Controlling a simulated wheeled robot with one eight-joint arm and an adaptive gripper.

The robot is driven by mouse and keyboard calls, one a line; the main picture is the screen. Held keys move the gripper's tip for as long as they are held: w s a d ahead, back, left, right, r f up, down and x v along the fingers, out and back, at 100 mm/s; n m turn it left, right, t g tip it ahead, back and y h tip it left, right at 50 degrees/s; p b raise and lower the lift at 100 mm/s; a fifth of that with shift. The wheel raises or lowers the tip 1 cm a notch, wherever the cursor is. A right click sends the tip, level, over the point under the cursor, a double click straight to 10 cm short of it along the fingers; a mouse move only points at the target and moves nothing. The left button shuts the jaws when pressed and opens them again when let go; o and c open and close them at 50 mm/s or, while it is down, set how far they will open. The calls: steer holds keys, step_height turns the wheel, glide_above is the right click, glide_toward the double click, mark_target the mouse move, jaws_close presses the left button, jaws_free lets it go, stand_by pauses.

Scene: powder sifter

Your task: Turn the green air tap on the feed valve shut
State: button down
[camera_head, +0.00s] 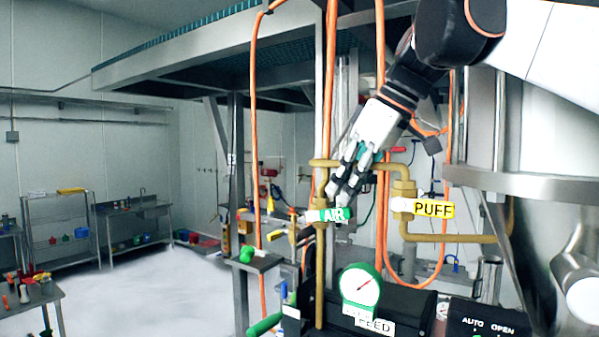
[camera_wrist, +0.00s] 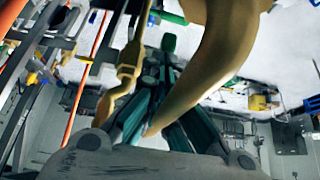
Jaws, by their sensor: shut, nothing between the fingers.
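The green air tap (camera_head: 329,214), marked AIR, sits on the upright brass pipe in the middle of the head view. My gripper (camera_head: 340,190) comes down from the upper right, and its fingertips are just above the AIR tag. I cannot tell whether they touch the tap. In the wrist view my gripper (camera_wrist: 158,65) has its dark fingers together with nothing seen between them. They are beside the brass valve body (camera_wrist: 129,72). A green thing (camera_wrist: 168,42) shows past the fingertips; I cannot tell whether it is the tap. The feed sign (camera_head: 375,325) is below, under a green-rimmed gauge (camera_head: 360,287).
The brass pipe loop (camera_head: 450,238) with the yellow PUFF tag (camera_head: 433,209) is close on the right. Orange hoses (camera_head: 257,150) hang around the valve. A curved brass pipe (camera_wrist: 220,60) crosses close to the wrist camera. Open floor (camera_head: 160,285) lies to the left.

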steer(key=shift+a, duration=0.25)
steer(key=shift+d, duration=0.1)
